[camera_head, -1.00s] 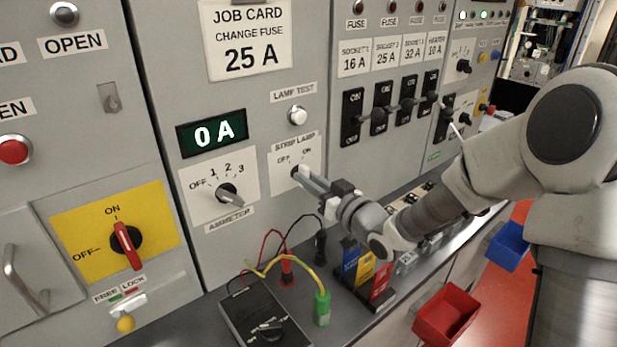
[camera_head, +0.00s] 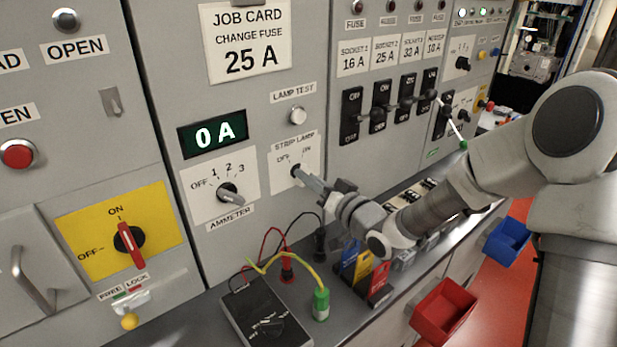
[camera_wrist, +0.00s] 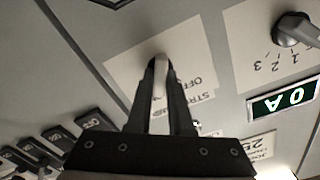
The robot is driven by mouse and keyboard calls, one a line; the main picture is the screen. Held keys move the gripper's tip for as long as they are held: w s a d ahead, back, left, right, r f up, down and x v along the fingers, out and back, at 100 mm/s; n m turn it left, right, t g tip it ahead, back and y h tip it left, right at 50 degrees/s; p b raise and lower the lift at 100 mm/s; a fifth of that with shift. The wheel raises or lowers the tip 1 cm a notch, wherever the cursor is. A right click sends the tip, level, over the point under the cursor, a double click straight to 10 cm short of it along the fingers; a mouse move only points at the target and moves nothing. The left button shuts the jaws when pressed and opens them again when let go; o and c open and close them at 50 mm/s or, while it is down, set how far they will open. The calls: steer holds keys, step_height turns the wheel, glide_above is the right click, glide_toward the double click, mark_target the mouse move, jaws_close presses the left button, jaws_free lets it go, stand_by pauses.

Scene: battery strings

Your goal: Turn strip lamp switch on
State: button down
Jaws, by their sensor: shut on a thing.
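The strip lamp switch (camera_wrist: 161,69) is a small knob on a white plate (camera_head: 307,151) marked OFF and ON. In the wrist view its pale lever shows between the fingertips of my gripper (camera_wrist: 160,80). In the head view my gripper (camera_head: 303,175) reaches the plate from the right, its jaws shut on the knob. The fingers hide most of the knob there, so I cannot tell clearly which mark it points to.
The ammeter knob (camera_head: 230,193) is left of the plate and the lamp test button (camera_head: 298,116) above it. Black fuse handles (camera_head: 352,113) stand to the right. A meter (camera_head: 262,313), leads and a card rack (camera_head: 381,283) are on the bench below.

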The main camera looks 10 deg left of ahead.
steer(key=c, duration=0.8)
jaws_free()
steer(key=b+v, duration=0.8)
steer(key=v, duration=0.9)
steer(key=shift+s+d+f, duration=0.1)
steer(key=shift+d, duration=0.05)
